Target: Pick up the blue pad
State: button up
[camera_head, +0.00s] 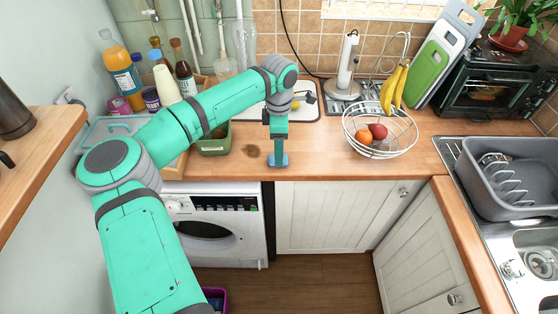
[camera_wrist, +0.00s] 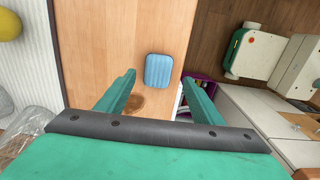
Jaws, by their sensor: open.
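The blue pad (camera_wrist: 159,70) is a small, light blue rounded rectangle with a ribbed top, lying flat on the wooden counter (camera_wrist: 95,30) close to its edge. In the head view the pad (camera_head: 283,161) shows at the counter's front edge, partly covered by my gripper. My gripper (camera_head: 278,150) points down over it. In the wrist view my gripper (camera_wrist: 158,82) is open, with one green finger on each side of the pad's line and the pad just beyond and between the tips. I see no contact. The exact height above the pad is hard to tell.
A wire fruit bowl (camera_head: 390,150) stands on the counter to the right. A green container (camera_head: 214,145) and several bottles (camera_head: 183,75) stand to the left. A washing machine (camera_head: 215,225) sits below. The counter between pad and bowl is clear.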

jog(key=f, duration=0.4)
jog(key=shift+w+a+f, duration=0.15)
jog(key=shift+w+a, duration=0.05)
jog(key=shift+d, duration=0.1)
jog(key=c, duration=1.2)
